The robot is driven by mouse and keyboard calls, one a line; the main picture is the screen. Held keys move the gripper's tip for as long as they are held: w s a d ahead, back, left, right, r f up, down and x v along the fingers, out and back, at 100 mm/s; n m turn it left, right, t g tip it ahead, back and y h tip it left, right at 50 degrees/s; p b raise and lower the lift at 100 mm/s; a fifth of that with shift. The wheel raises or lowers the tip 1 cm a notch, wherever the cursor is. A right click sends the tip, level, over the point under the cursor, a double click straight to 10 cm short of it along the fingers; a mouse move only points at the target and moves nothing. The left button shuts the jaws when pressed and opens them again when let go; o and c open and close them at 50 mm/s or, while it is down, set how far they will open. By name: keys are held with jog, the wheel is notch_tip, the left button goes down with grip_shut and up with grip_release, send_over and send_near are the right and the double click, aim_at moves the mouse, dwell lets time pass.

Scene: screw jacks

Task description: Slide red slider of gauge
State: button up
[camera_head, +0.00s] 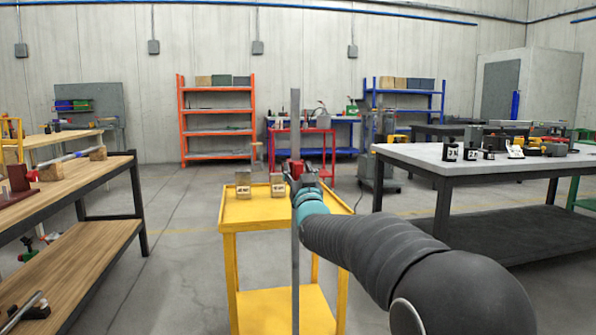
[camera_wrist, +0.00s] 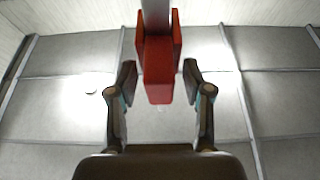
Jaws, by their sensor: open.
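The gauge shows in the head view as a tall grey upright bar (camera_head: 295,115), standing in front of the yellow cart. Its red slider (camera_head: 294,168) sits partway up the bar, partly hidden by my gripper (camera_head: 307,180). In the wrist view the red slider (camera_wrist: 159,75) is a U-shaped block around the grey bar (camera_wrist: 156,15). My gripper (camera_wrist: 160,82) is open, with one dark finger on each side of the slider's near part. Gaps show between both fingers and the slider, so the fingers look apart from it.
A yellow cart (camera_head: 262,218) behind the bar carries two labelled blocks (camera_head: 243,185). A wooden bench (camera_head: 75,185) stands at left and a grey-topped table (camera_head: 430,158) with small jacks and tools at right. An orange shelf (camera_head: 216,109) is at the back. Open floor lies between the bench and cart.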

grip_shut()
notch_tip(320, 180, up, 16)
jog(key=p, duration=0.4)
grip_release()
jog(key=shift+f, duration=0.1)
send_near(296, 103)
jog(key=v, duration=0.5)
jog(key=shift+s+f, duration=0.2)
jog(key=shift+s, duration=0.1)
